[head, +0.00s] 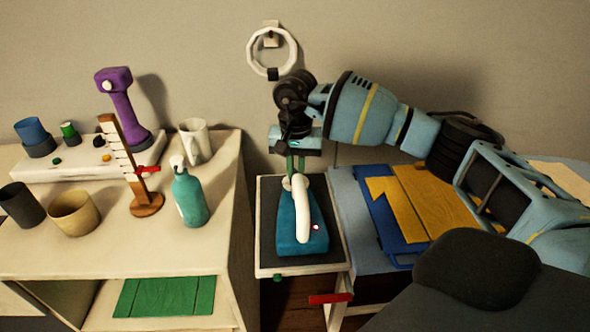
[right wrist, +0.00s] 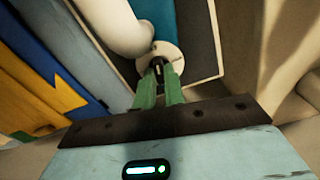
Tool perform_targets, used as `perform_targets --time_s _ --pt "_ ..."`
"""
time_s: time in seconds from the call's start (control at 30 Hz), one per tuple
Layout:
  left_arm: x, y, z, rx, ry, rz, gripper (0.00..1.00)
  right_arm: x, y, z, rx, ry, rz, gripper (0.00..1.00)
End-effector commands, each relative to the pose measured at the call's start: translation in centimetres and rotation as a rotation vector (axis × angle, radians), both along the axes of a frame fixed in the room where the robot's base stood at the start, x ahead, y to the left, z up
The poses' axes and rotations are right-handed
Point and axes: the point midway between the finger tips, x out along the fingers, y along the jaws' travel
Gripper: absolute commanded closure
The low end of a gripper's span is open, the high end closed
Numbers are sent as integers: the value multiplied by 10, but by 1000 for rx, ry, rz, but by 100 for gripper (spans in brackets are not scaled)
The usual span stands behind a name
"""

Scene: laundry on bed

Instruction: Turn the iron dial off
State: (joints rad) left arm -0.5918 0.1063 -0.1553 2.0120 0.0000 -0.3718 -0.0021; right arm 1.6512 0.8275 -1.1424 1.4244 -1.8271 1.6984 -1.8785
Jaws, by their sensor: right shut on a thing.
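The iron (head: 296,235) has a teal body and a white handle (head: 303,212). It rests on a dark pad in a white tray (head: 262,262) in the head view. Its dial is a round white disc (right wrist: 176,54) with a small dark part at its middle, beside the handle in the right wrist view. My right gripper (right wrist: 161,72) comes down from above with its green fingers closed together on the dial. It also shows in the head view (head: 294,170). The fingertips partly hide the dial, so its setting cannot be read. My left gripper is not in view.
An ironing board (head: 343,190) with blue and yellow folded cloth (head: 400,200) lies right of the iron. A white ring (head: 253,52) hangs on the wall.

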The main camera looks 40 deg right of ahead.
Motion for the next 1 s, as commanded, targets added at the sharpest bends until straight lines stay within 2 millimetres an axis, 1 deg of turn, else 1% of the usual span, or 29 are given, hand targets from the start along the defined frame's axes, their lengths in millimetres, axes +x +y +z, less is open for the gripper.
perform_targets --time_s 0.2,0.4,0.93,0.97,1.0 --pt "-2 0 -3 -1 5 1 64 0 0 -2 -1 2 119 100" --pt "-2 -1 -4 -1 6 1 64 0 0 -1 -1 2 179 100" --pt "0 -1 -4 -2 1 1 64 0 0 -1 0 1 201 100" --pt "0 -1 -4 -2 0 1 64 0 0 -1 1 2 201 87" --pt "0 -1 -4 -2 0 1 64 0 0 -1 0 1 201 82"
